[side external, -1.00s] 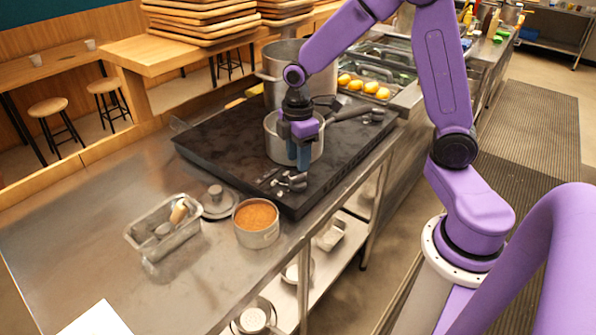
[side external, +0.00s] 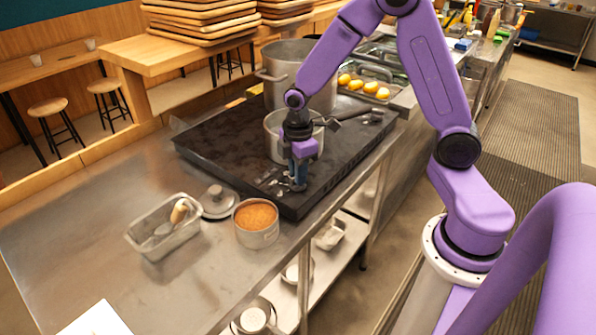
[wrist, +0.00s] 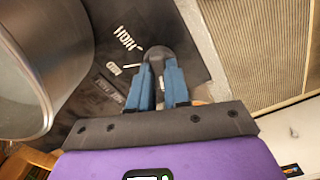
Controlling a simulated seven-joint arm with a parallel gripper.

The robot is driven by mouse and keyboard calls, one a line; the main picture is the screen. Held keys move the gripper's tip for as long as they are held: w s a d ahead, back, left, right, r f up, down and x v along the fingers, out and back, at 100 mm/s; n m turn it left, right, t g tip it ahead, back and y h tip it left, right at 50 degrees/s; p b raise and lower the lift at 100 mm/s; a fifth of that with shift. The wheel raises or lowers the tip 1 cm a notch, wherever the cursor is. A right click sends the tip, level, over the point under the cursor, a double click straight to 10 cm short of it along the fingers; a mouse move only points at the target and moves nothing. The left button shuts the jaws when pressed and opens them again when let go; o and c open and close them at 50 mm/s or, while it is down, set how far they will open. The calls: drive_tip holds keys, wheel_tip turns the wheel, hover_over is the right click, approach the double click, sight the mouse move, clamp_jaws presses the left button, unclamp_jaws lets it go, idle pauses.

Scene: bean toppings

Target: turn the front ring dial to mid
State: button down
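The front ring dial (wrist: 158,52) is a dark grey rounded knob on the black stove top, seen in the wrist view just beyond my fingertips. White markings (wrist: 124,38) lie to its left, one seeming to read HIGH; the others are hard to read. A short white line sits just left of the dial. My gripper (wrist: 159,68) points down at the dial, its blue fingers apart with a gap between them. I cannot tell whether they touch it. In the side view my gripper (side external: 298,184) is low over the stove's front corner and hides most of the dial.
A metal pot (side external: 276,138) stands on the stove (side external: 225,150) close behind my gripper, and a larger pot (side external: 285,65) stands farther back. A bean-filled pot (side external: 256,237), a lid (side external: 217,207) and a metal tray (side external: 150,243) sit on the counter in front.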

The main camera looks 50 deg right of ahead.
drive_tip(key=shift+m, duration=0.4)
drive_tip(key=m, duration=0.3)
drive_tip(key=shift+m, duration=0.3)
drive_tip(key=m, duration=0.4)
drive_tip(key=shift+m, duration=0.3)
drive_tip(key=m, duration=0.4)
drive_tip(key=shift+m, duration=0.3)
drive_tip(key=m, duration=0.4)
drive_tip(key=shift+m, duration=0.3)
drive_tip(key=c, duration=1.1)
unclamp_jaws()
